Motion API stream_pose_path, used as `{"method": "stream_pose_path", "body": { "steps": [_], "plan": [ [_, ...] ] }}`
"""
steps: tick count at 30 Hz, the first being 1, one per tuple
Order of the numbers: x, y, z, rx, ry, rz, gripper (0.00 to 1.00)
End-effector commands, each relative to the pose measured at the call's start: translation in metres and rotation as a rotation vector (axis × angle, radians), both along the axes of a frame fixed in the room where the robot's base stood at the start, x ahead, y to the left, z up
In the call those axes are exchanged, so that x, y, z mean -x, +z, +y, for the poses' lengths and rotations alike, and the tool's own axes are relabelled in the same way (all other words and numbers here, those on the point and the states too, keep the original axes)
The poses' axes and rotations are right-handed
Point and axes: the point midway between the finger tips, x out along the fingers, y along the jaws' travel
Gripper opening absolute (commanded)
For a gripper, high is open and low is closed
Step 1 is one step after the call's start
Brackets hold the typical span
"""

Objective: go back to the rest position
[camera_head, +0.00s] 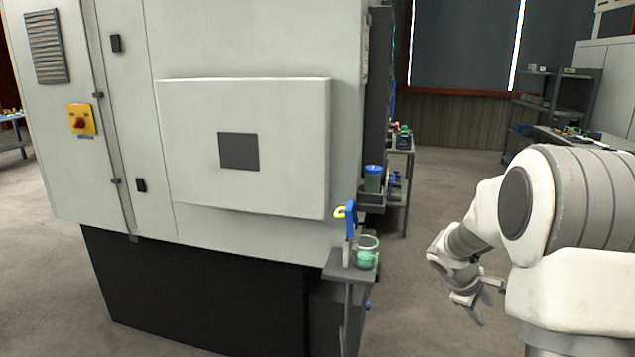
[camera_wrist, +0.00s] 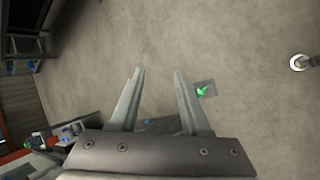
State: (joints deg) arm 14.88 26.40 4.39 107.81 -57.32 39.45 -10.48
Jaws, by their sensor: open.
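My gripper (camera_head: 485,300) hangs at the end of my folded arm on the right of the head view, over bare floor and apart from the machine and its small stand. In the wrist view my gripper (camera_wrist: 157,75) shows two separated fingers with nothing between them. It is open and empty. Beyond the right finger, a small grey surface with a green item (camera_wrist: 206,90) shows.
A large white machine cabinet (camera_head: 245,150) fills the left and middle. At its right corner a small stand (camera_head: 350,272) holds a green-tinted glass vessel (camera_head: 367,252). A grey cart (camera_head: 408,165) stands behind. Shelves (camera_head: 555,95) stand far right. Floor between is clear.

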Motion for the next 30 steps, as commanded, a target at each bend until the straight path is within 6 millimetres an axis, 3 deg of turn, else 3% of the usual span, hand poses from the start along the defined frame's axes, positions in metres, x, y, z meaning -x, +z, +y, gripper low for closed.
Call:
{"method": "stream_pose_path", "body": {
  "steps": [1, 3, 12, 21, 30],
  "plan": [
    [0.009, 0.03, 0.009, -0.015, -0.029, -0.033, 0.47],
    [0.024, 0.057, 0.021, -0.046, -0.074, -0.071, 0.47],
    [0.095, 0.153, 0.078, -0.216, -0.257, -0.231, 0.47],
    [0.174, 0.217, 0.137, -0.442, -0.406, -0.363, 0.47],
    [0.244, 0.25, 0.193, -0.702, -0.513, -0.445, 0.47]
  ]
}}
